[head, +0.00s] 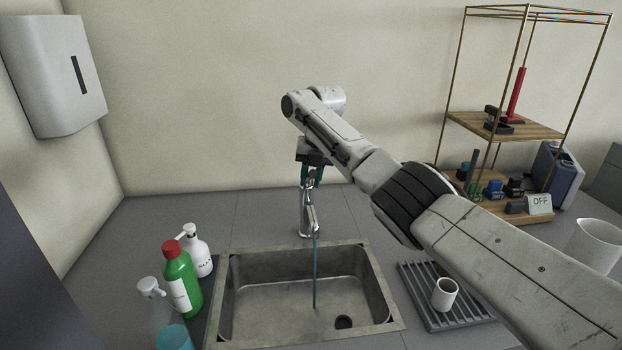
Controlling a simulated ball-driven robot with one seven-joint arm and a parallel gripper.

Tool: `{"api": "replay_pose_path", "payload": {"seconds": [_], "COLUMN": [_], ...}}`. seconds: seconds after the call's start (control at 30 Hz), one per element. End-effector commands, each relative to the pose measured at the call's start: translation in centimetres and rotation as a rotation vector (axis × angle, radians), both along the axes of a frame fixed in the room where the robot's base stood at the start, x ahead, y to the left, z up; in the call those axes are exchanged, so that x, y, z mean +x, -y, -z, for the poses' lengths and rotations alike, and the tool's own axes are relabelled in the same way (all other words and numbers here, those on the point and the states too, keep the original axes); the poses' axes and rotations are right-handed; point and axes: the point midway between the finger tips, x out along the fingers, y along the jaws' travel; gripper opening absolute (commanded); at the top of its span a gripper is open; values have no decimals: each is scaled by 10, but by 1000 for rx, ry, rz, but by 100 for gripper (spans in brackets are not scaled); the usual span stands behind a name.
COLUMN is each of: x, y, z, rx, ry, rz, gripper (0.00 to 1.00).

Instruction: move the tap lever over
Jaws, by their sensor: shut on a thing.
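The tap (305,215) stands behind the sink, and a thin stream of water (315,275) falls from it into the basin. My gripper (313,178) points down over the top of the tap, with its teal fingers on either side of the tap's upper end. It is shut on the tap lever (311,175), which is mostly hidden between the fingers. Which way the lever is turned is too small to tell.
The metal sink (233,300) is below the tap. A green bottle (181,280) and a white pump bottle (196,252) stand to its left. A drying rack (424,302) with a white cup (445,293) is at right. A shelf (500,124) stands at the back right.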

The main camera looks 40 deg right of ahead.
Motion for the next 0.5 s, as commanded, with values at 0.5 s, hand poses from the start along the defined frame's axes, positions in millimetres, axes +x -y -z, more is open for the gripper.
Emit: {"api": "replay_pose_path", "payload": {"seconds": [0.5], "x": [1], "y": [0], "z": [-5], "rx": [21], "ry": [-20], "rz": [2], "gripper": [0]}}
